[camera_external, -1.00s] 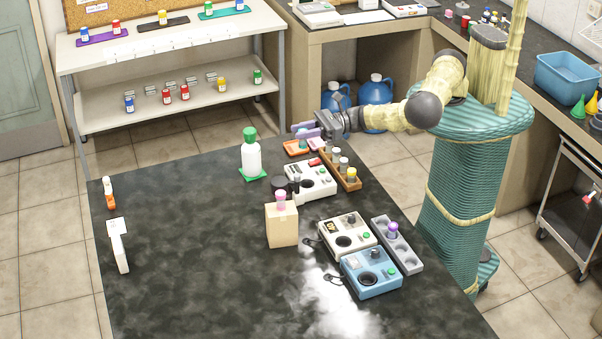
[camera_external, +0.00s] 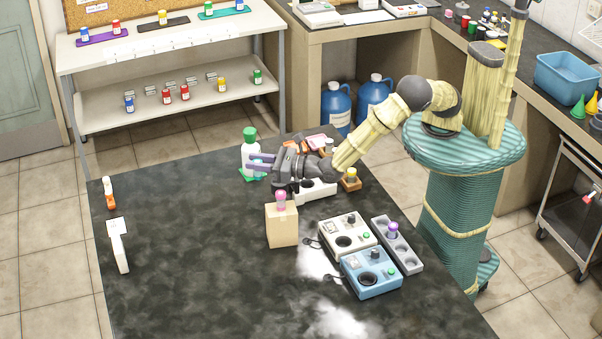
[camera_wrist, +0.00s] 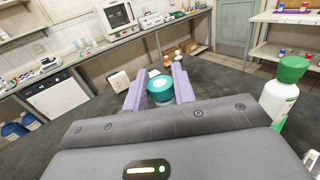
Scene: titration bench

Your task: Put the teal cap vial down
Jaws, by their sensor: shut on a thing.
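The teal cap vial (camera_wrist: 160,88) is between the two lavender fingers of my gripper (camera_wrist: 156,84) in the wrist view, its teal cap facing the camera. My gripper is shut on it. In the external view my gripper (camera_external: 257,161) is over the far part of the dark table, in front of the green-capped white bottle.
The green-capped bottle (camera_wrist: 279,95) stands close on the right in the wrist view. The table's left and middle are largely clear.

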